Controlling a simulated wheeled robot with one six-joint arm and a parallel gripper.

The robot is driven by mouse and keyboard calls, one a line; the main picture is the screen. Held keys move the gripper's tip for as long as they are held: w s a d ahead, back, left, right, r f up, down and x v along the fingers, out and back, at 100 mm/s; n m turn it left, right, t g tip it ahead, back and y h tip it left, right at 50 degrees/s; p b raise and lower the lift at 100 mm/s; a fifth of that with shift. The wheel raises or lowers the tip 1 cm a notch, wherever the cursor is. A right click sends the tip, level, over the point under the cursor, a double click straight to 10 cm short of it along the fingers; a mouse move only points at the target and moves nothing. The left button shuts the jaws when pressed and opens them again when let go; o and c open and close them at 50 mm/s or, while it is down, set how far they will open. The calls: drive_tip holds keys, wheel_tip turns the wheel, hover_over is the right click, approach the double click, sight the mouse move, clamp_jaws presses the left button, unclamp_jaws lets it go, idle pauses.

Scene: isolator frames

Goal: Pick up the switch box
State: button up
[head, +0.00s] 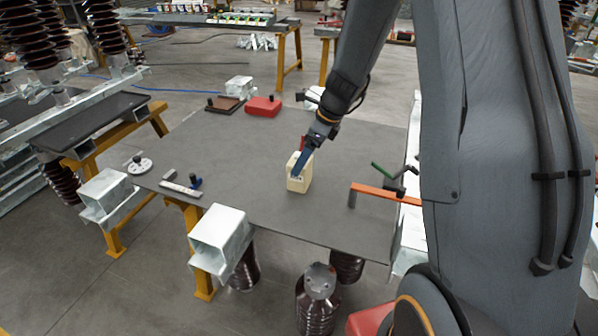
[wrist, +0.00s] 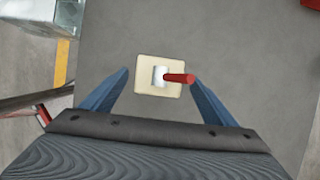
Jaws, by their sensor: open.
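The switch box (head: 298,180) is a cream block standing on the grey table near its middle in the head view. In the wrist view the switch box (wrist: 146,88) shows from above, with a white switch base and a red lever pointing right. My gripper (head: 300,164) is over the box, its blue fingers pointing down at it. In the wrist view my gripper (wrist: 160,82) is open, with one blue finger to the left of the box and one to the right. I cannot tell whether either finger touches it. Part of the box is hidden by a finger in the head view.
The grey table (head: 240,160) has bare room around the box. An orange clamp (head: 385,192) and a green-handled tool (head: 381,170) lie at its right edge. A round white dial (head: 140,165) is left.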

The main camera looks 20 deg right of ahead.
drive_tip(key=shift+p+x, duration=0.4)
drive_tip(key=shift+x, duration=1.8)
drive_tip(key=shift+s, duration=0.15)
drive_tip(key=c, duration=1.5)
